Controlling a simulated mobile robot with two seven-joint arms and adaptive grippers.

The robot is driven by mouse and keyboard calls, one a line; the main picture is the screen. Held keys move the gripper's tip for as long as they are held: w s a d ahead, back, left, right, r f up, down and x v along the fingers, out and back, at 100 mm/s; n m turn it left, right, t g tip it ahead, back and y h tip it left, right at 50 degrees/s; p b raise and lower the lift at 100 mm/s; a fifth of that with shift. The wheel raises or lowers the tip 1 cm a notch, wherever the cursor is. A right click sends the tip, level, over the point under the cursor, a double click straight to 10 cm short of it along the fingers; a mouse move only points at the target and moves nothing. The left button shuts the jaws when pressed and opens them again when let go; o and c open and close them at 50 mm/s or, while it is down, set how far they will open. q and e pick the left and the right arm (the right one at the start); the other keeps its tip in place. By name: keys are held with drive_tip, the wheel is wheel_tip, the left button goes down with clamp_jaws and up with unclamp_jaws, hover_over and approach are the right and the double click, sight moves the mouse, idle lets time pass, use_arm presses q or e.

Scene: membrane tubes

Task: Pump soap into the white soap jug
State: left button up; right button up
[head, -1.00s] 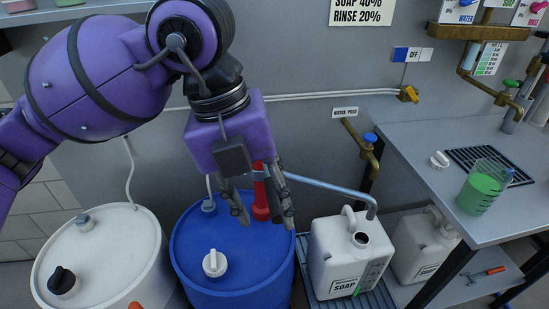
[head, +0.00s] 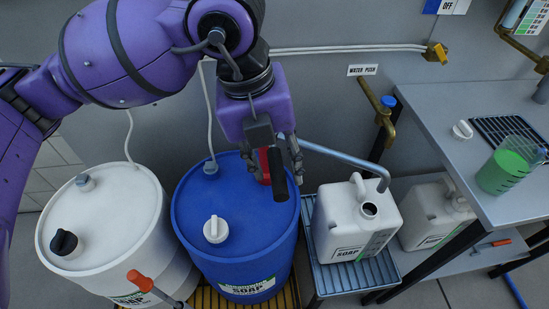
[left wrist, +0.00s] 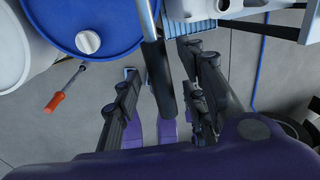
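The white soap jug (head: 345,230) stands upright on a blue-grey slatted tray, its round mouth uncapped. The blue soap drum (head: 195,200) stands left of it with a red pump (head: 264,165) on top. A grey pipe (head: 335,155) runs from the pump to a bent end above the jug mouth. The pump's black handle (head: 280,177) also shows in the left wrist view (left wrist: 158,85). My left gripper (head: 278,165) is around this handle. In the left wrist view its fingers (left wrist: 160,105) are apart, with gaps on both sides of the handle. My right gripper is out of view.
A white drum (head: 105,215) stands left of the blue one. An orange-handled tool (head: 140,281) is in front of the drums. A second white jug (head: 432,215) sits on the low shelf. A beaker of green liquid (head: 503,170) and white cap (head: 461,130) are on the bench.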

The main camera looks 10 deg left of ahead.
use_arm(q)
drive_tip(key=c, duration=0.9)
clamp_jaws()
